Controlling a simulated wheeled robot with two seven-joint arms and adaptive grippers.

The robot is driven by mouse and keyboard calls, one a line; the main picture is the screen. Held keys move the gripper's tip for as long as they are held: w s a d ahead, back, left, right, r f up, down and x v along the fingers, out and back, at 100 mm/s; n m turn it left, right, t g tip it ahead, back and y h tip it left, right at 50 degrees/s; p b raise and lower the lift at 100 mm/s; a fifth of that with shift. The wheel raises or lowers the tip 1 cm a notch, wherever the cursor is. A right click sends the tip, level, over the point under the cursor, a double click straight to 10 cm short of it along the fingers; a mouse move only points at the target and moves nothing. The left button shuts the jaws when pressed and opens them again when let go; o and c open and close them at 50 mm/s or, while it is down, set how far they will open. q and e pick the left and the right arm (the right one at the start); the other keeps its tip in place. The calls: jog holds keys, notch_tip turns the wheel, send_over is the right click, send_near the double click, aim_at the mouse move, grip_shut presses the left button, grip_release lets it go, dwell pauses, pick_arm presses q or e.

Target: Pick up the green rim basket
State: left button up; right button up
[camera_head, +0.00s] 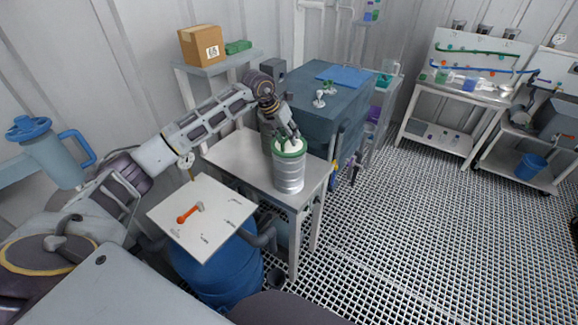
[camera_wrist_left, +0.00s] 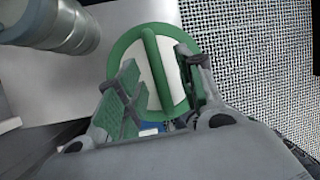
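The green rim basket (camera_head: 288,172) is a silvery ribbed cylinder with a green top rim, upright on the small grey table. In the left wrist view, the basket (camera_wrist_left: 178,47) shows its green ring, pale inside and a green bar across the middle. My left gripper (camera_head: 289,138) reaches down over the top of the basket. In the wrist view, the left gripper (camera_wrist_left: 158,88) is open, with one finger on each side of the bar and a gap between them. I cannot tell whether the fingertips touch the basket. My right gripper is not in view.
The table (camera_head: 240,158) has free room left of the basket. A white board (camera_head: 222,222) with an orange-handled tool lies on a blue drum (camera_head: 222,275) in front. A dark blue cabinet (camera_head: 325,110) stands behind.

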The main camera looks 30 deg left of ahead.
pick_arm(q)
grip_shut()
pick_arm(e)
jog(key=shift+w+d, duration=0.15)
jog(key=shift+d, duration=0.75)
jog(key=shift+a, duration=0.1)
pick_arm(q)
jog(key=shift+r, duration=0.1)
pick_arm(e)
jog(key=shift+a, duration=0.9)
pick_arm(q)
jog(key=shift+r, duration=0.15)
